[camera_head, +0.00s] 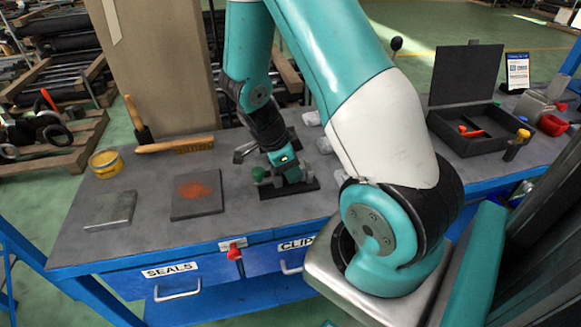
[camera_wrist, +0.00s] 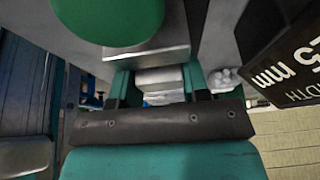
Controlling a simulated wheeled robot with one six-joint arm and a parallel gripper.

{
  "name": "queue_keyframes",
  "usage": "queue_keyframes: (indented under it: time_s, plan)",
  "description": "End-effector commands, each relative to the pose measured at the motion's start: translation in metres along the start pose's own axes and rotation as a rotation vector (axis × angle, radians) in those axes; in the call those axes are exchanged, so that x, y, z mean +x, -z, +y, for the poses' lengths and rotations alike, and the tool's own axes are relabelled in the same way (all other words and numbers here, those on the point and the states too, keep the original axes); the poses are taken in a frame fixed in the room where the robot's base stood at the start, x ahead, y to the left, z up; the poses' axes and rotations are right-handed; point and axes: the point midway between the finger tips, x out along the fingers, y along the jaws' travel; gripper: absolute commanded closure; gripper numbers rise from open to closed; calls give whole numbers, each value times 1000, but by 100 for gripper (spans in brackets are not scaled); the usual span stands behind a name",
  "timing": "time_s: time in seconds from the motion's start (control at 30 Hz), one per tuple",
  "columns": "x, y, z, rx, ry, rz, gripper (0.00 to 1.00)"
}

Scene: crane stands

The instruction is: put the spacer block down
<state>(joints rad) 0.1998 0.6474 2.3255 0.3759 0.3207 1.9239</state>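My gripper (camera_head: 290,174) is low over the bench, at a dark flat plate (camera_head: 304,188) with a green knob (camera_head: 258,174) on it. In the wrist view the two fingers of my gripper (camera_wrist: 160,88) stand on either side of a pale grey block (camera_wrist: 158,77), which looks like the spacer block and fills most of the gap. The green knob (camera_wrist: 108,14) is close in front, by a metal piece (camera_wrist: 150,52). Whether the block touches the surface below is hidden. In the head view my arm and gripper mostly cover it.
A dark plate with an orange patch (camera_head: 196,192), a grey metal block (camera_head: 110,211), a yellow tin (camera_head: 105,163) and a brush (camera_head: 178,145) lie left. An open black case (camera_head: 480,145) is at right. A black panel marked "25 mm" (camera_wrist: 285,55) is near my gripper.

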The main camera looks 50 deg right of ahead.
Motion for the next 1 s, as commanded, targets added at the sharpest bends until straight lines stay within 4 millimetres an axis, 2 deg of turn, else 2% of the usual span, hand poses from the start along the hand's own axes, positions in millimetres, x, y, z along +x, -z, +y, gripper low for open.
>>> queue_keyframes:
  time_s: [0.03,0.1,0.47,0.57,0.8,1.0]
  plan:
    - [4,-2,2,-4,-7,-2,49]
    - [4,-2,2,-4,-7,-2,32]
    - [-4,-2,1,-3,-2,-2,32]
    - [-17,-2,0,-3,2,-4,32]
    - [-70,-2,0,-3,4,-5,32]
    - [-104,-2,0,-4,1,-3,32]
